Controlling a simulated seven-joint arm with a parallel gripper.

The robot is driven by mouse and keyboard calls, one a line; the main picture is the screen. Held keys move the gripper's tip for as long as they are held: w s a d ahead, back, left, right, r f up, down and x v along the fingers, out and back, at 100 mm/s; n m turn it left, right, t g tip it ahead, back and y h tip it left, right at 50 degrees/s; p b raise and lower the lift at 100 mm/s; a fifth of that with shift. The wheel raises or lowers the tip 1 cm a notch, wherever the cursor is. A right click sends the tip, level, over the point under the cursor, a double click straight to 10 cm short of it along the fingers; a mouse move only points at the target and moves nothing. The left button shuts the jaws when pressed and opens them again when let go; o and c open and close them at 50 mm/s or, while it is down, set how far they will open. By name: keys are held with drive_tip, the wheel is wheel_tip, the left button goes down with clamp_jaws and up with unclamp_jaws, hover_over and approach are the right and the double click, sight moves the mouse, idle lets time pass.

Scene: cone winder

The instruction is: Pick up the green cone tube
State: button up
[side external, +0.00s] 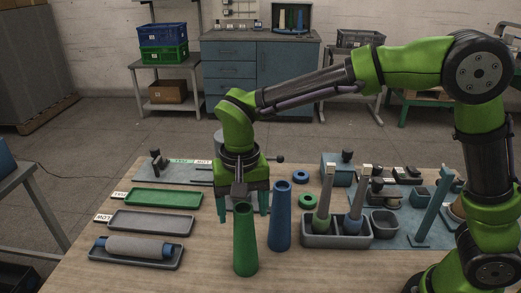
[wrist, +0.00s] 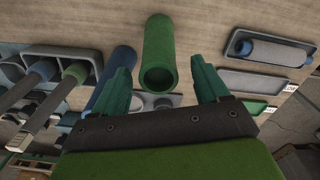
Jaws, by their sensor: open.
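The green cone tube (side external: 245,240) stands upright on the table near its front edge, in the side external view. Its open narrow end faces the camera in the wrist view, where the tube (wrist: 160,55) lies between the fingers. My gripper (side external: 244,210) is open and empty. In the side view its fingers are behind and around the height of the tube's top. In the wrist view the gripper (wrist: 163,85) has one finger on each side of the tube, with gaps. I cannot tell whether the fingers are level with the tube.
A blue cone tube (side external: 280,215) stands close to the right of the green one. On the left lie a green tray (side external: 163,198), a grey tray (side external: 150,222) and a tray (side external: 135,260) holding a wound blue tube.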

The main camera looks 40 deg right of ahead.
drive_tip(key=shift+f, duration=1.6)
drive_tip(key=shift+c, duration=0.3)
drive_tip(key=c, duration=1)
wheel_tip(320, 180, up, 24)
drive_tip(key=shift+r, duration=0.15)
